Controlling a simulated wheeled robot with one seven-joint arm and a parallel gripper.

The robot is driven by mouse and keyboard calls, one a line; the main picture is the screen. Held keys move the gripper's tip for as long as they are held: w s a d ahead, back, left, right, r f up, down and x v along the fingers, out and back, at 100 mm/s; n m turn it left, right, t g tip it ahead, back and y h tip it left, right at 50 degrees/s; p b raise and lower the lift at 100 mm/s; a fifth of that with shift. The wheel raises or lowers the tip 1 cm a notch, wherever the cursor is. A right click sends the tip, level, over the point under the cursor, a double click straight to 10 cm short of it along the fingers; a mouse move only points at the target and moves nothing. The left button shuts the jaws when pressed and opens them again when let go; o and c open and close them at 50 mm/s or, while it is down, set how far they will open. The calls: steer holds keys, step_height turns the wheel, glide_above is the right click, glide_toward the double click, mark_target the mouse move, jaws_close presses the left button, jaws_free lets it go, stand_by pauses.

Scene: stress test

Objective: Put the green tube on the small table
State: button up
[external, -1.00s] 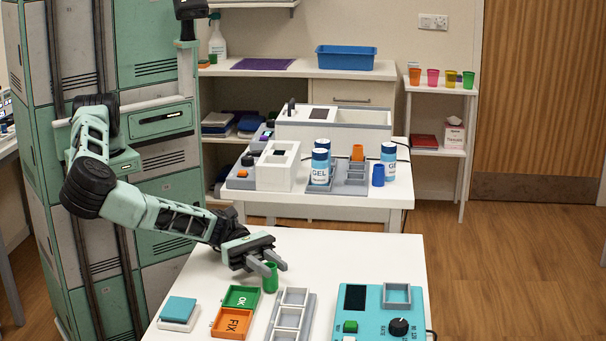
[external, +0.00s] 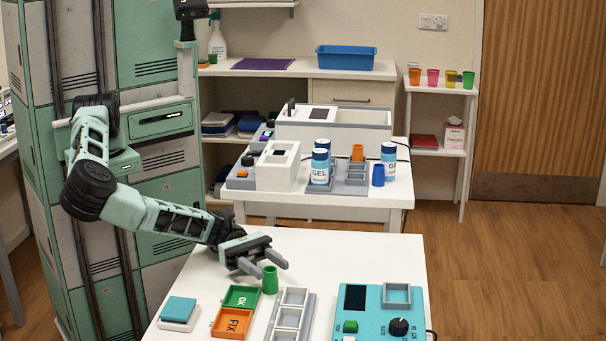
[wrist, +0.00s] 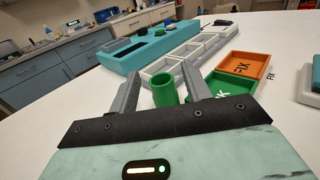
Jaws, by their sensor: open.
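In the wrist view my gripper (wrist: 160,88) has one finger on each side of the tube, with gaps showing. Which piece of furniture is the small table is not labelled; the white table (external: 330,255) in front bears the tube.
The grey rack (external: 284,335), green OK tray (external: 229,302), orange FIX tray (external: 214,334) and teal device (external: 376,325) stand close by. Behind is another white table (external: 385,201) with bottles and boxes. The front table's far right is clear.

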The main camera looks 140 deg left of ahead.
steer(key=shift+o, duration=0.4)
steer(key=s+b, duration=0.1)
steer(key=s, duration=0.9)
steer(key=shift+s, duration=0.4)
